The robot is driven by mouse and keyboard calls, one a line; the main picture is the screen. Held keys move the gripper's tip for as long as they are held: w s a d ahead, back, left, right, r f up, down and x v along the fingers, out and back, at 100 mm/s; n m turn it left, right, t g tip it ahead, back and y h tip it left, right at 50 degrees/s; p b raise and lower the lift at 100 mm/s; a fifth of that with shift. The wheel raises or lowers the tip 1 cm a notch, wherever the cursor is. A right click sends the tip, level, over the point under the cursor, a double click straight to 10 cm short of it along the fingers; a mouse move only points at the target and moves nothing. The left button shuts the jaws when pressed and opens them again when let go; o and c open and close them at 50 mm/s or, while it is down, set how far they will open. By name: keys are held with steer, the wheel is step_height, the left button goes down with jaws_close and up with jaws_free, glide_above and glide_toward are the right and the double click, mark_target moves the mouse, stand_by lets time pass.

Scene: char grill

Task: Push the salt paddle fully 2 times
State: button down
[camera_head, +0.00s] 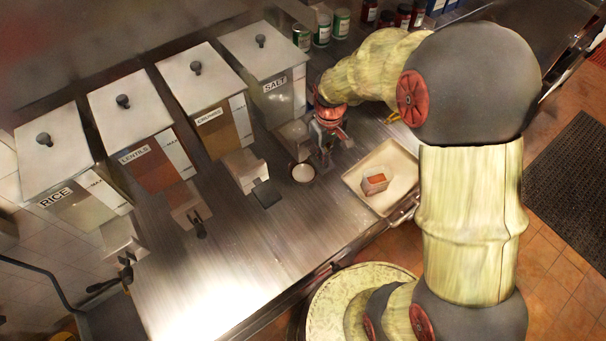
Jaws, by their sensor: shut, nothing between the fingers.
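The salt dispenser (266,52) is the rightmost of the labelled bins. It has a pale lid with a dark knob and a label reading SALT. Its lower chute (292,133) shows just left of my gripper. My gripper (326,150) is shut and empty, pointing down beside the chute. The salt paddle is mostly hidden by my gripper, and I cannot tell whether they touch.
Crumbs (200,80), lentils (130,113) and rice (60,160) dispensers stand to the left. A tray (352,182) holding a small box (374,183) lies on the right. Cans (322,30) and jars stand behind. The front steel counter (230,250) is clear.

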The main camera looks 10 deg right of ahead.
steer(key=shift+s, duration=0.15)
steer(key=shift+r+p, duration=1.4)
steer(key=shift+r, duration=0.75)
step_height(320, 180, up, 5)
steer(key=p, duration=0.3)
